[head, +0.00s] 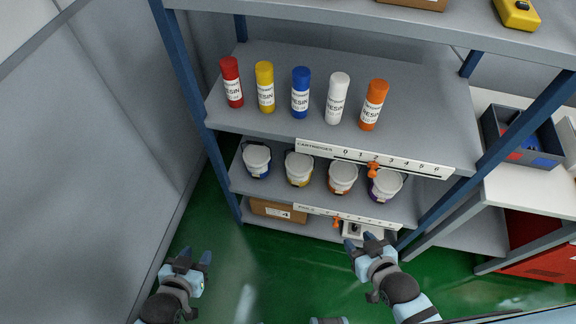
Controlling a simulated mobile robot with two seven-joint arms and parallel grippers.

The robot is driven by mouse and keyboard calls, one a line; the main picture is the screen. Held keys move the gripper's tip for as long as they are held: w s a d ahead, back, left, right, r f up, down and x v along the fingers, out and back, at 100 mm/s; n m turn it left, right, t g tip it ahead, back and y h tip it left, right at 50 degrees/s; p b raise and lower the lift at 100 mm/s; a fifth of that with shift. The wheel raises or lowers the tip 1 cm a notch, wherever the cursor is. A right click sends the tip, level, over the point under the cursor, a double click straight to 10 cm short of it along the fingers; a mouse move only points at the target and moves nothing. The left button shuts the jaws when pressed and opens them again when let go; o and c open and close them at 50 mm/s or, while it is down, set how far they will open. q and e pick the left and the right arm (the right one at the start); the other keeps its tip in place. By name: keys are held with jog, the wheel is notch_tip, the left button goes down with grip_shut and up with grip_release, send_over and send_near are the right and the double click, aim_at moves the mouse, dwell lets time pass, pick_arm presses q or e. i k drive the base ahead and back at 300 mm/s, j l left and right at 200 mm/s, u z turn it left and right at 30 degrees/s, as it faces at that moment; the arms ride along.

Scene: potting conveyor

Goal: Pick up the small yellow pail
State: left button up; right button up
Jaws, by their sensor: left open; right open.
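The small yellow pail (299,169) stands upright on the middle shelf (240,184), second from the left in a row of pails. It has a white lid, a pale label and yellow showing on its lower body. My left gripper (194,257) is open and empty, low over the green floor, left of the shelf unit and apart from the pail. My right gripper (361,243) is open and empty, in front of the lowest shelf, right of the yellow pail and nearer to me.
A blue pail (257,160) stands left of it; orange (342,178) and purple (384,186) pails stand right. Several resin cartridges (300,92) stand on the shelf above, whose labelled front edge overhangs. A cardboard box (277,210) lies below. Blue posts (186,85) flank the shelves.

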aim_at(300, 167)
jog(key=i+j, duration=0.1)
jog(key=j, duration=0.55)
jog(key=i+j+z, duration=0.1)
jog(key=j, duration=0.5)
jog(key=i+j, duration=0.1)
jog(key=j, duration=0.55)
jog(key=z, duration=0.05)
